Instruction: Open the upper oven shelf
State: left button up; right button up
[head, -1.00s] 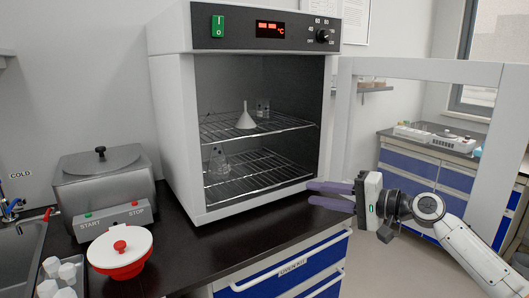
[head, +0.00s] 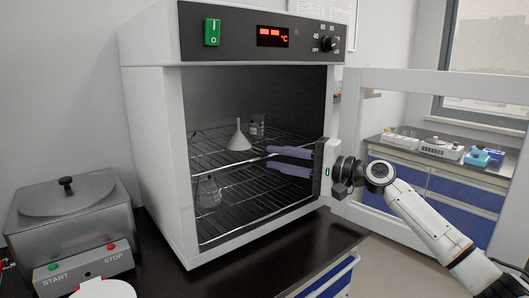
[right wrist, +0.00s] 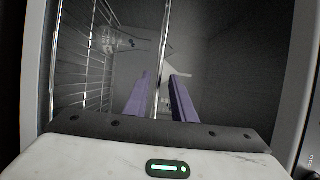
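The oven (head: 158,150) has its glass door (head: 440,90) swung open to the right. Its upper wire shelf (head: 222,166) carries a white funnel (head: 239,138) and a small glass beaker (head: 257,125). My right gripper (head: 268,157) reaches into the oven from the right, with its purple fingers open, one above the other, at the upper shelf's level. In the right wrist view, the shelf's edge-on wire (right wrist: 162,50) runs between the two spread fingers (right wrist: 158,95); contact is not visible. My left gripper is not in view.
The lower wire shelf (head: 215,236) holds a glass flask (head: 208,192). A grey lidded bath (head: 70,215) stands left of the oven on the black counter (head: 262,272). The open door stands beside my right arm. The oven's right wall is close to my gripper.

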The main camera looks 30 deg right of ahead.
aim_at(267, 156)
jog(key=shift+p+x, duration=0.3)
jog(key=shift+x, duration=1.7)
jog(key=shift+c, duration=0.3)
grip_shut()
